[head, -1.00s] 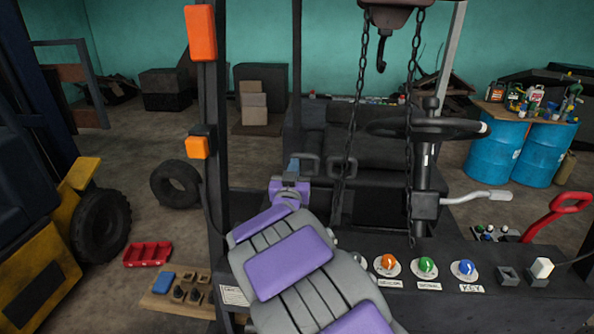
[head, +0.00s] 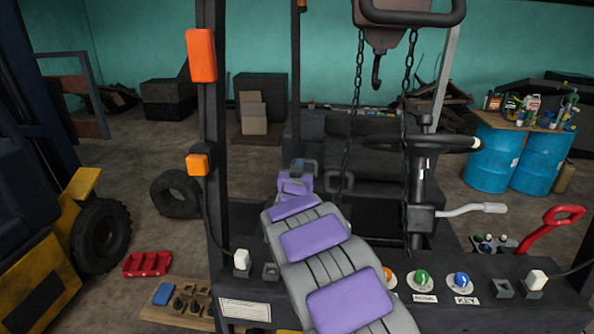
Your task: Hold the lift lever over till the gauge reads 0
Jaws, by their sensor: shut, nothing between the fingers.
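My gripper (head: 297,167) shows beyond my purple wrist, in front of the dark seat. It is small and dark here, its fingers partly lost against the seat, and it appears shut and empty. A lever with a pale grip (head: 470,209) sticks out right from the steering column. A red-handled lever (head: 562,215) stands at the far right. Neither shows a label, so I cannot tell which is the lift lever. My gripper is well left of both and touches neither. I can make out no gauge; my arm covers part of the console.
The console (head: 440,312) carries an orange knob partly behind my arm, a green knob (head: 421,280), a blue knob (head: 459,281) and white switches at left (head: 242,260) and right (head: 537,280). Chains and a hook (head: 376,70) hang before the steering wheel (head: 422,144). An orange-lamped post stands left.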

